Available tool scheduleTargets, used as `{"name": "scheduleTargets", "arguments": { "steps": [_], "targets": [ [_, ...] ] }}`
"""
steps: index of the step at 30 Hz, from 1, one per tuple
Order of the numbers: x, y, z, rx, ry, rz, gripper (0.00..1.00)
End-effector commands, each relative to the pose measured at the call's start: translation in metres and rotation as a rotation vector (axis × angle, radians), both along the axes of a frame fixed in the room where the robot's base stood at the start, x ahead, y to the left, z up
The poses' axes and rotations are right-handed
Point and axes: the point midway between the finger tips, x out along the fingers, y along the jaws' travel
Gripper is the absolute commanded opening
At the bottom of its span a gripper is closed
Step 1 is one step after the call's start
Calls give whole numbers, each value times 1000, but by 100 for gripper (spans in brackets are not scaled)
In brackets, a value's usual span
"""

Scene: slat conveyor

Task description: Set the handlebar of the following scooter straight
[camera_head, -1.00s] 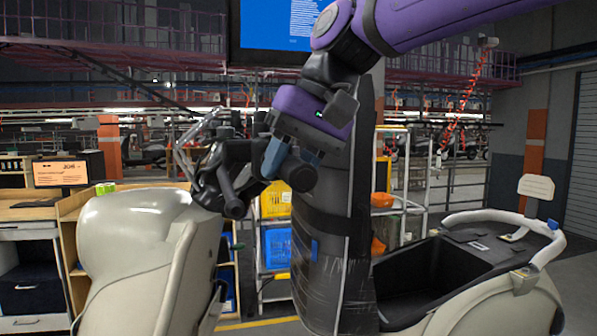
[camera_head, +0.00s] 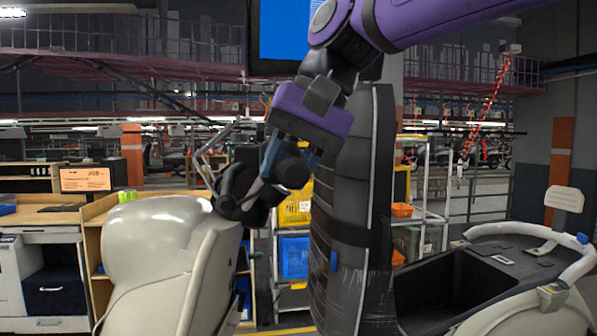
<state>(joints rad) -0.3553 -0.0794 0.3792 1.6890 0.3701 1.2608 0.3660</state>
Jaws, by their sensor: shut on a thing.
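The scooter stands in front of me with its pale cream front body (camera_head: 165,250) at the left and its cream rear body (camera_head: 520,308) at the lower right. Its black handlebar (camera_head: 245,190) sits above the front body, with metal levers on its left side. My gripper (camera_head: 290,160) hangs from the purple arm, with its blue fingers shut on the black handlebar near its grip. The hand and fingers hide part of the bar. I cannot tell the exact angle of the handlebar.
A tall dark padded column (camera_head: 350,230) stands just behind the gripper. A rack with a yellow bin (camera_head: 296,208) and a blue crate (camera_head: 294,256) is behind. A desk with an orange-screened monitor (camera_head: 85,180) is at the left. Open floor shows at the far right.

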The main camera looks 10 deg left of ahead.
Motion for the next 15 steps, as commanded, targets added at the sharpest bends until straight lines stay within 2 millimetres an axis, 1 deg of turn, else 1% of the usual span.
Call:
{"name": "scheduleTargets", "arguments": {
  "steps": [3,12,13,14,15],
  "targets": [
    [-3,5,3,1,6,-9,9],
    [-3,6,4,0,9,-15,9],
    [-3,6,4,0,9,-15,41],
    [-3,6,4,0,9,-15,47],
    [-3,6,3,-1,9,-16,57]
  ]
}}
